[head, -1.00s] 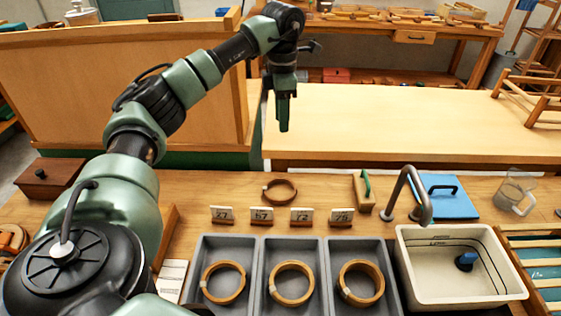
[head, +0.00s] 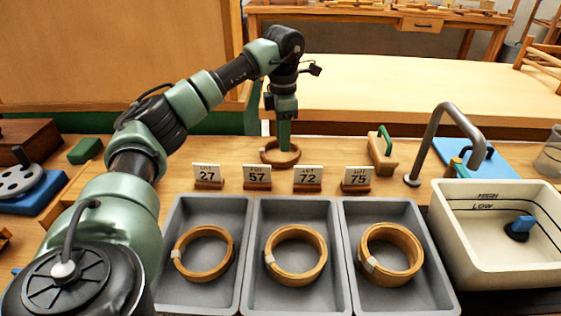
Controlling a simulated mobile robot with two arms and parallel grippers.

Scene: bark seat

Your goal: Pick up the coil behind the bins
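The coil (head: 272,160) behind the bins is a brown ring lying flat on the wooden bench, behind the row of number cards. My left gripper (head: 284,145) points straight down with its green fingertip at the coil, overlapping its middle in the picture. I see the fingers edge-on as one, so their opening does not show. I cannot tell whether they touch the coil. My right gripper is not in view.
Three grey bins (head: 249,284) in front each hold a coil. Cards 27 (head: 207,172), 57 (head: 257,172), 72 (head: 307,175) and 75 (head: 357,176) stand between. A tap (head: 445,108) and a white basin (head: 480,263) are at right.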

